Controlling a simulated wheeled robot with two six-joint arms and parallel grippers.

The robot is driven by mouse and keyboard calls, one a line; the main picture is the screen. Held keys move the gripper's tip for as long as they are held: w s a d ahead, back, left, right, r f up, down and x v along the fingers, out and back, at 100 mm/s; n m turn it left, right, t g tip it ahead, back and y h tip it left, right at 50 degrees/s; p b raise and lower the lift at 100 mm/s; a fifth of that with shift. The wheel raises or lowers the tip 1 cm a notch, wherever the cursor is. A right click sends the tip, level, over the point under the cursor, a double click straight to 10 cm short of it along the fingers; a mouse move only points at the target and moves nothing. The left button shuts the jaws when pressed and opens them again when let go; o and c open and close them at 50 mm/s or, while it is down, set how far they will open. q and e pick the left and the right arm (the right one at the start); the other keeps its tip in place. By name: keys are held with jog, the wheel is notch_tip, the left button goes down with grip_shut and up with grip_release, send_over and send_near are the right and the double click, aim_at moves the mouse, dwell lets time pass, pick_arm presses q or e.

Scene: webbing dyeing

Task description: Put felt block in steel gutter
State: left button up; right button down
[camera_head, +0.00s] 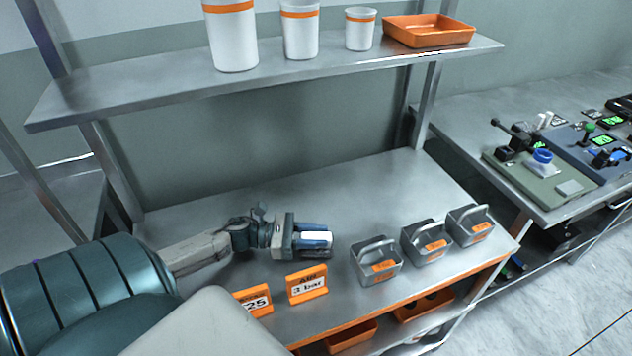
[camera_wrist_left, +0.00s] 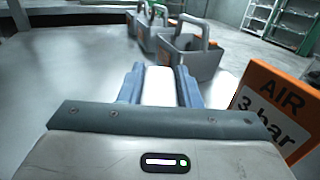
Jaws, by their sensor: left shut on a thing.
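My left gripper (camera_head: 318,240) reaches in from the left over the steel table. Its blue fingers are shut on a white block, which looks like the felt block (camera_head: 315,237). In the left wrist view the felt block (camera_wrist_left: 159,88) sits between the two fingers (camera_wrist_left: 160,85). In the head view the gripper is left of the nearest grey caddy and behind the orange signs. I cannot tell from these frames whether the block touches the table. I cannot clearly make out a steel gutter. My right gripper is not in view.
Grey handled caddies (camera_head: 376,263) stand along the table's right part. Orange signs (camera_head: 307,284) stand at its front edge. A steel shelf (camera_head: 150,97) above holds white cups (camera_head: 231,40) and an orange tray (camera_head: 428,41). The table's back (camera_head: 320,190) is clear.

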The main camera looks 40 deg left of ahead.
pick_arm(q)
jog(key=shift+d+f, duration=0.1)
jog(key=shift+f, duration=0.25)
jog(key=shift+f, duration=0.2)
jog(key=o, duration=1)
jog(key=shift+r, duration=0.1)
